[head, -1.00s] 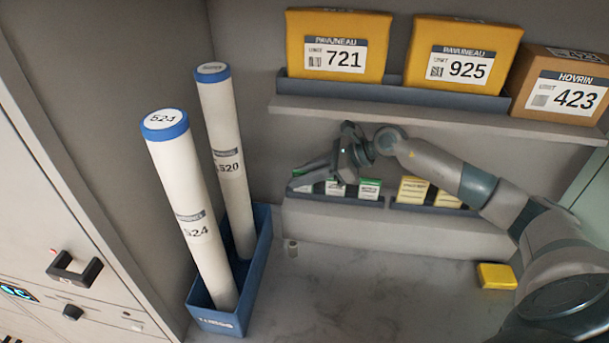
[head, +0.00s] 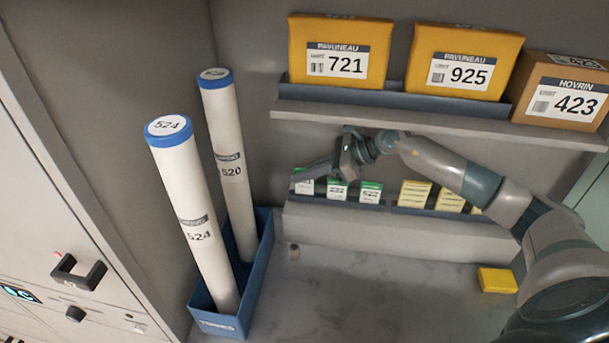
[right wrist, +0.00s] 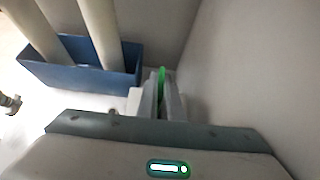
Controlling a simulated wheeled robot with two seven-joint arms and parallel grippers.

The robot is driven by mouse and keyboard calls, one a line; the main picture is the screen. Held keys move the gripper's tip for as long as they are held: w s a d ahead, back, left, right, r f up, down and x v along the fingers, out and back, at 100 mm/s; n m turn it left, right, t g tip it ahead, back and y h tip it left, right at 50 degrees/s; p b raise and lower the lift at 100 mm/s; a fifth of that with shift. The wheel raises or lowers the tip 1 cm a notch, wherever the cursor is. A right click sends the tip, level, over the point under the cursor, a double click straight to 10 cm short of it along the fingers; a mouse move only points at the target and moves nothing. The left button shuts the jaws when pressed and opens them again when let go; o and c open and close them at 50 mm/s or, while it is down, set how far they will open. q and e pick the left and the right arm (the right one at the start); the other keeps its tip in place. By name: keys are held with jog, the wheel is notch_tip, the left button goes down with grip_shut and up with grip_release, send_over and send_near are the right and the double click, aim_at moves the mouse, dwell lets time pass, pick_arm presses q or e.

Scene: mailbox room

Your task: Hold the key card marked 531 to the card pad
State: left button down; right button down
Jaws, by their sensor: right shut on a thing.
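Several green-topped key cards stand in a slotted rack on the low ledge. The leftmost card (head: 303,186) is partly covered by my right gripper (head: 312,167), and its number cannot be read in full. The middle card (head: 337,190) and the right one (head: 370,192) stand clear beside it. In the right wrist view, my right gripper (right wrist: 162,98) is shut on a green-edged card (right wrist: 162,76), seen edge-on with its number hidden. My left gripper is out of view. I cannot identify the card pad for certain; a lit panel (head: 20,293) shows at the lower left.
Two white tubes with blue caps, 524 (head: 190,215) and 520 (head: 230,165), stand in a blue bin (head: 222,322). Yellow parcels (head: 340,50) sit on the shelf above the gripper. Yellow cards (head: 413,194) stand to the right. A yellow block (head: 497,280) lies on the counter.

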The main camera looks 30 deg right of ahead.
jog(key=shift+r, duration=0.8)
jog(key=shift+p, duration=0.3)
jog(key=s+a+p, duration=0.5)
jog(key=s+a, duration=0.2)
jog(key=s, duration=0.2)
jog(key=shift+s, duration=0.3)
jog(key=shift+a, duration=0.15)
dwell(0.3)
